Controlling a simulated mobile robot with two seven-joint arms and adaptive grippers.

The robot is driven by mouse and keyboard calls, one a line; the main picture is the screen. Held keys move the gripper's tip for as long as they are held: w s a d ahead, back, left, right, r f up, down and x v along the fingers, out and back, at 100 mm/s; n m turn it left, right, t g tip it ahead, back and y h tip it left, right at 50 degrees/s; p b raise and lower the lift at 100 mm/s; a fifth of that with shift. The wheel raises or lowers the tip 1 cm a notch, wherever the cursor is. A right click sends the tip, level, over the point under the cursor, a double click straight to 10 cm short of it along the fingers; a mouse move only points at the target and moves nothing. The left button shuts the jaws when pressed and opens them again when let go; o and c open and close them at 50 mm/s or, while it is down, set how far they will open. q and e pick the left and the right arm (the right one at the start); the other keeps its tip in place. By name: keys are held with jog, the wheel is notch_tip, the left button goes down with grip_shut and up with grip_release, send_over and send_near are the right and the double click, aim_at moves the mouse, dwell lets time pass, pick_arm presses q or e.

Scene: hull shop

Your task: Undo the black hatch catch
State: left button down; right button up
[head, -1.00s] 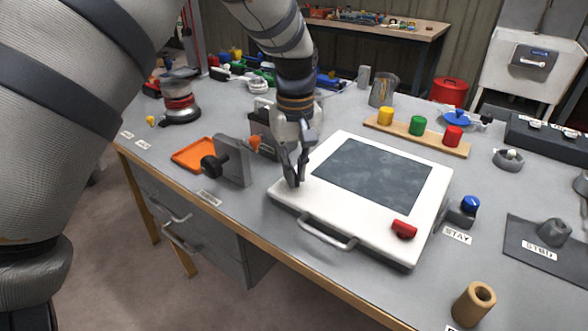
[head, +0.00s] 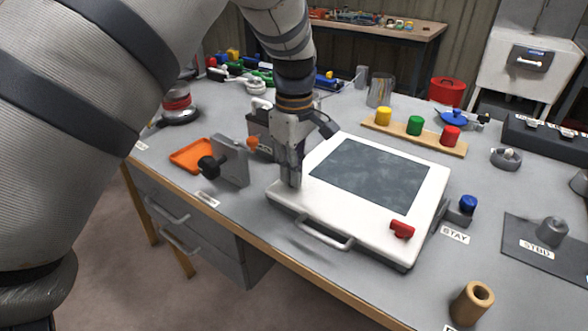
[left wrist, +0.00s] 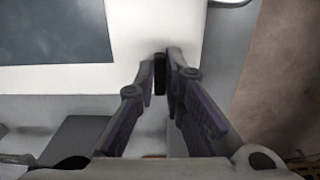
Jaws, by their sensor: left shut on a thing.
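The white hatch (head: 330,218) with a dark window (head: 372,172) lies on the bench, a grey handle (head: 322,236) on its front edge. My left gripper (head: 291,182) points down at the hatch's left corner. In the left wrist view, its fingers (left wrist: 160,75) are shut on the black catch (left wrist: 160,73), a small dark piece between the fingertips at the white hatch's edge. The head view hides the black catch behind the gripper. A red catch (head: 402,230) sits at the hatch's front right corner. My right gripper is not in view.
A grey upright plate with a black knob (head: 208,165) and an orange tray (head: 192,155) stand left of the hatch. A board with yellow, green and red pegs (head: 414,136) lies behind it. A blue-topped knob (head: 467,204) and a wooden cylinder (head: 472,304) are to the right.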

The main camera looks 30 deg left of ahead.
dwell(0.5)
pick_arm(q)
jog(key=c, duration=1.7)
grip_release()
notch_tip(320, 180, up, 12)
